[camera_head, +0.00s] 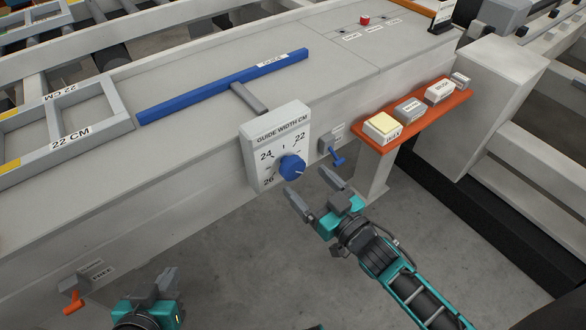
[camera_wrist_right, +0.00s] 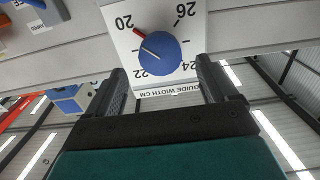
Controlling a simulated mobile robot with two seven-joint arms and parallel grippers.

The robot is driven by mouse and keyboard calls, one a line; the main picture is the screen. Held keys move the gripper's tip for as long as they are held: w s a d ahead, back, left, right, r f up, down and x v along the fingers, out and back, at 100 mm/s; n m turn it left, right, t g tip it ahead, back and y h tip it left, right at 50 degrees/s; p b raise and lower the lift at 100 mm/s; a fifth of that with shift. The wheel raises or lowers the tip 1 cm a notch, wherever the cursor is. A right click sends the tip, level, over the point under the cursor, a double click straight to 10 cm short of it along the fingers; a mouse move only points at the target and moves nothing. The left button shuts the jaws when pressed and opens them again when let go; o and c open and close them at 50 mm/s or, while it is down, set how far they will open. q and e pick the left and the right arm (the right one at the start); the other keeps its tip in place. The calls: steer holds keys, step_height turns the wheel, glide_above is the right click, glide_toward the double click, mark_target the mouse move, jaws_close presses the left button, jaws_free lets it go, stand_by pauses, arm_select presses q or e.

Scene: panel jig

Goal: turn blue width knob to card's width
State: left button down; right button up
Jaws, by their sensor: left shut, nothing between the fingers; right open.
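The blue width knob (camera_head: 292,168) sits on the white guide width dial plate (camera_head: 262,135) on the bench front. The knob also shows in the right wrist view (camera_wrist_right: 160,53), where the plate is upside down. Its white line points toward the 20 side, seemingly between 20 and 22. My right gripper (camera_head: 315,191) is open, its fingers just short of the knob, apart from it. My left gripper (camera_head: 160,284) is shut and empty, low in front of the bench. A grey frame (camera_head: 60,110) labelled "22 CM" lies on the bench at left.
A blue guide bar (camera_head: 225,86) lies across the bench top. A small blue lever (camera_head: 336,158) is right of the dial. An orange shelf (camera_head: 415,112) with several labelled blocks stands further right. An orange lever (camera_head: 73,302) is at lower left. A black card stand (camera_head: 443,17) is at the back.

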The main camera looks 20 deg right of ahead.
mark_target(295, 171)
steer(key=x, duration=0.6)
steer(key=shift+b, duration=0.35)
steer(key=c, duration=1)
steer(key=shift+n, duration=0.3)
